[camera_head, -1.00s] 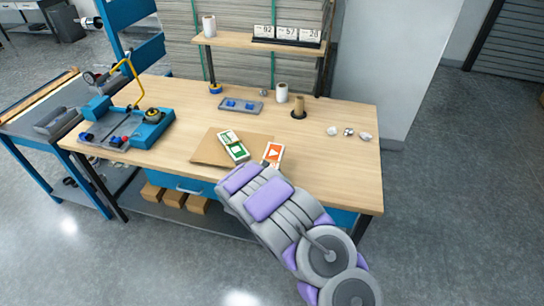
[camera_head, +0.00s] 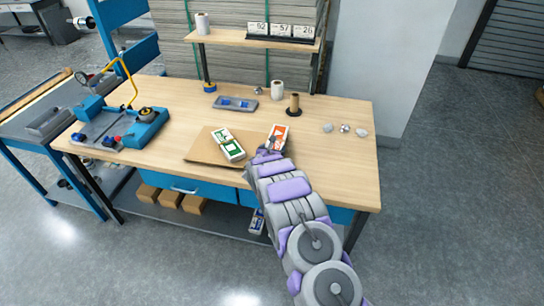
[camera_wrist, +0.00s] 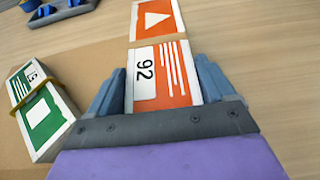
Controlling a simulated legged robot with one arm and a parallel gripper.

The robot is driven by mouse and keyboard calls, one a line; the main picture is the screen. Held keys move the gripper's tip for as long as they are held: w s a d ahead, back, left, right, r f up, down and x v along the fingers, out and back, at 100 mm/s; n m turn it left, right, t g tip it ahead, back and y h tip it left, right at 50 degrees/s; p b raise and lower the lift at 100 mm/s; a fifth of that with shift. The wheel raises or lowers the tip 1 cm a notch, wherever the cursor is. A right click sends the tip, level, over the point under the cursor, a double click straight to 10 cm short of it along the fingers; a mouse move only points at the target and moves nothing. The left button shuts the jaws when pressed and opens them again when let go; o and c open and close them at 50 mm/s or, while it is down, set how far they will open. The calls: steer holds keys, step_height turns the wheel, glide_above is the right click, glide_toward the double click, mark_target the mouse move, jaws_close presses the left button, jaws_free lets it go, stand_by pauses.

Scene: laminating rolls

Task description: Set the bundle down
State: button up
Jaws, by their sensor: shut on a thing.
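An orange and white bundle (camera_head: 277,138) is at the right edge of the brown board (camera_head: 204,151). In the wrist view the bundle (camera_wrist: 162,75) lies between my two fingers, showing an arrow label and the number 92. My gripper (camera_head: 270,153) is shut on its near end. I cannot tell whether its underside touches the surface. A green and white bundle (camera_head: 231,146) lies on the board to the left, apart from the orange one. It also shows in the wrist view (camera_wrist: 44,118), with a band around it.
The wooden table (camera_head: 340,165) is clear right of the orange bundle, except for small pale lumps (camera_head: 345,129) farther back. A brown spool (camera_head: 294,106), a white roll (camera_head: 277,90) and a grey tray (camera_head: 235,103) stand behind. A blue machine (camera_head: 140,130) is at left.

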step_height(320, 180, down, 3)
steer(key=shift+f+b, duration=0.2)
steer(key=shift+b, duration=0.2)
steer(key=shift+r, duration=0.1)
steer(key=shift+a, duration=0.15)
steer(key=o, duration=0.9)
steer(key=shift+o, duration=1.1)
steer(key=shift+s, duration=0.1)
steer(key=p+v, duration=0.1)
steer(key=v, duration=0.9)
steer(key=shift+s+r+p, duration=0.1)
steer(key=shift+r+p, duration=0.05)
steer(key=shift+p, duration=0.25)
steer(key=shift+v, duration=0.8)
